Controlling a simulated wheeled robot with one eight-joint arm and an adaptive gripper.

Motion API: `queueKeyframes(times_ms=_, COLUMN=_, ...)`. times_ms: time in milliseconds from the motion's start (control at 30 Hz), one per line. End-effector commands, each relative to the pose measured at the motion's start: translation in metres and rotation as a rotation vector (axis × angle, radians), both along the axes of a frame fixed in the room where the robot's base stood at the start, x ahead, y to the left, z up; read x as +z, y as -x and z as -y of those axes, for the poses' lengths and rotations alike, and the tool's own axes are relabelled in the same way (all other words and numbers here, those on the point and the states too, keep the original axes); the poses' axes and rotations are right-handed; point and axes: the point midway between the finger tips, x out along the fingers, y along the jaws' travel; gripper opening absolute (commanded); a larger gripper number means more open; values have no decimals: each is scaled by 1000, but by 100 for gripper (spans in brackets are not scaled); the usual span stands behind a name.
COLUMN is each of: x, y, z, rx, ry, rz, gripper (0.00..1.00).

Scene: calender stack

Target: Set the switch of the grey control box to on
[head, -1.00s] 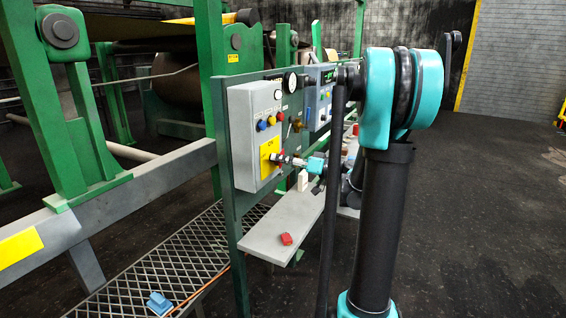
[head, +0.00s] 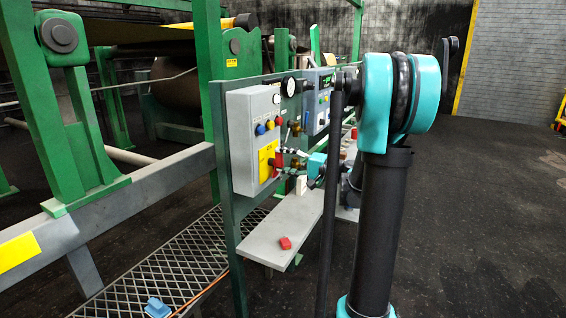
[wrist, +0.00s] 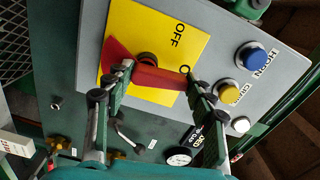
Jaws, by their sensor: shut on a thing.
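The grey control box (head: 241,150) hangs on the green panel in the head view; its face also shows in the wrist view (wrist: 220,32). Its switch is a red handle (wrist: 150,77) on a yellow plate (wrist: 185,22). The plate has an OFF label; a second label beside it is mostly hidden by the handle's end. The handle also shows in the head view (head: 277,163). My gripper (wrist: 158,76) is shut on the red handle, one finger near each end of its visible length. The handle lies slantwise across the plate in the wrist view.
Blue (wrist: 251,55), yellow (wrist: 229,89) and white (wrist: 240,124) buttons sit beside the plate. A gauge (wrist: 179,157) and brass valves are close to the gripper.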

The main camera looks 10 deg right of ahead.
Motion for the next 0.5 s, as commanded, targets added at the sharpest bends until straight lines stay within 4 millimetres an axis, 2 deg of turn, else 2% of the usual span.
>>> queueKeyframes(times_ms=500, x=0, y=-3, z=2, rx=-1, ry=-97, rz=-135, gripper=26)
